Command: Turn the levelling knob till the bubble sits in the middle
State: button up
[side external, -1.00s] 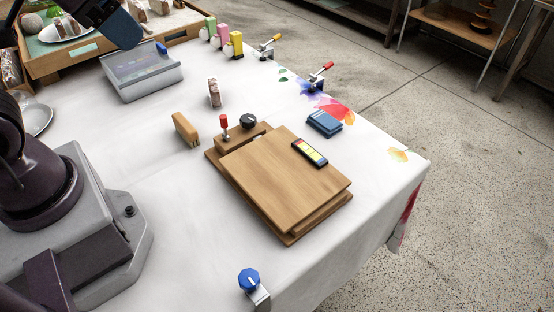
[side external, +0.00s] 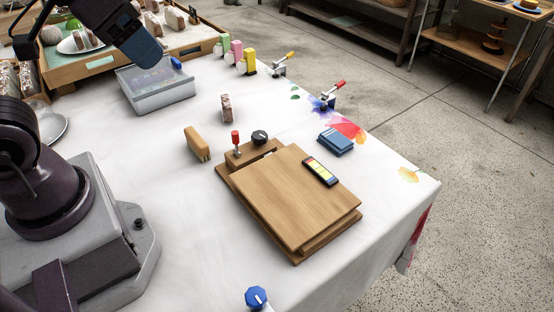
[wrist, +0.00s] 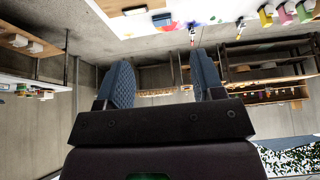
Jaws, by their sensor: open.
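A wooden board (side external: 296,205) on a wider wooden base lies on the white table in the side view. A black strip with a yellow, red and blue window (side external: 320,172), seemingly the level, lies on its right part; its bubble is too small to make out. A black round knob (side external: 260,137) and a red-topped upright (side external: 236,144) stand at the board's far end. A blue knob (side external: 256,297) is at the table's near edge; which one levels I cannot tell. My gripper (wrist: 163,82) is open and empty, far up and left of the board, above a grey box.
A grey lidded box (side external: 158,90) stands below my gripper. A tan block (side external: 197,144), a patterned block (side external: 227,108) and a blue block (side external: 336,142) lie around the board. Clamps with a red handle (side external: 328,96) and a yellow handle (side external: 283,65) sit along the far edge.

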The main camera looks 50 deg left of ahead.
notch_tip(320, 180, down, 2)
jog(key=w+g, duration=0.1)
jog(key=m+g+y, duration=0.2)
jog(key=m+g, duration=0.2)
jog(key=g, duration=0.4)
send_over(260, 134)
jog(key=w+d, duration=0.3)
notch_tip(260, 134, down, 17)
jog(key=shift+w+r+m, duration=0.6)
jog(key=shift+r+m, duration=0.1)
jog(key=shift+m, duration=0.4)
jog(key=x, duration=1.2)
jog(key=shift+s+a+f, duration=0.1)
jog(key=shift+s+a, duration=0.2)
jog(key=shift+a, duration=0.05)
jog(key=c, duration=0.9)
